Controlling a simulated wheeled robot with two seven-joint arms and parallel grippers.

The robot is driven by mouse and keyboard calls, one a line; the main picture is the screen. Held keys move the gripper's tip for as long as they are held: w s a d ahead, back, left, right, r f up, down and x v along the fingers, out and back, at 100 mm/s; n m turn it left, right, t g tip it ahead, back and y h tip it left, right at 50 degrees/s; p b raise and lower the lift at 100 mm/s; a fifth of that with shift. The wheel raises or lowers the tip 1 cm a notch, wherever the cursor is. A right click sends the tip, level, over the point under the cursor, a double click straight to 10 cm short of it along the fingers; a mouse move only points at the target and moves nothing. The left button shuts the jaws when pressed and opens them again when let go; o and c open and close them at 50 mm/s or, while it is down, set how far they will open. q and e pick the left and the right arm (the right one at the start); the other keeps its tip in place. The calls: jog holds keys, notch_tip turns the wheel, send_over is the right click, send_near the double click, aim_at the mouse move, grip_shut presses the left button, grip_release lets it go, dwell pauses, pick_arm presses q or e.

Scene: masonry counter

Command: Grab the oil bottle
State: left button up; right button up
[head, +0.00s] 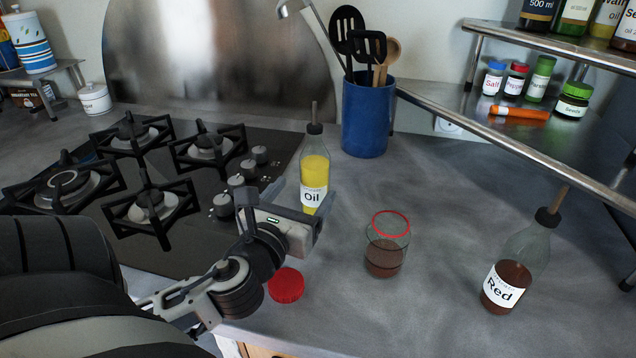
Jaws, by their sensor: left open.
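The oil bottle (315,168) stands upright on the counter, clear glass with yellow oil, a white "Oil" label and a dark stopper with a thin spout. My left gripper (301,200) is open at the bottle's lower part, with its fingers pointing toward it. The gripper hides the bottle's base. I cannot tell whether the fingers touch the glass. My right gripper is not in view.
A glass jar (386,255) with a red rim and a red lid (286,285) are near the front. A bottle labelled "Red" (507,284) stands right. A blue utensil pot (367,118) is behind the oil. The stove (180,235) is left, a metal shelf (440,98) right.

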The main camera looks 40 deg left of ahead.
aim_at(319, 177)
pick_arm(q)
notch_tip(319, 177, down, 2)
jog(key=shift+f, duration=0.1)
jog(key=shift+w+a+r, duration=0.15)
jog(key=shift+w+r, duration=0.2)
jog(key=shift+w, duration=0.1)
jog(key=shift+w+a, duration=0.1)
jog(key=shift+w, duration=0.2)
jog(key=p+x, duration=0.1)
jog(key=x, duration=0.5)
jog(key=shift+f, duration=0.1)
jog(key=shift+c, duration=0.3)
jog(key=c, duration=1.3)
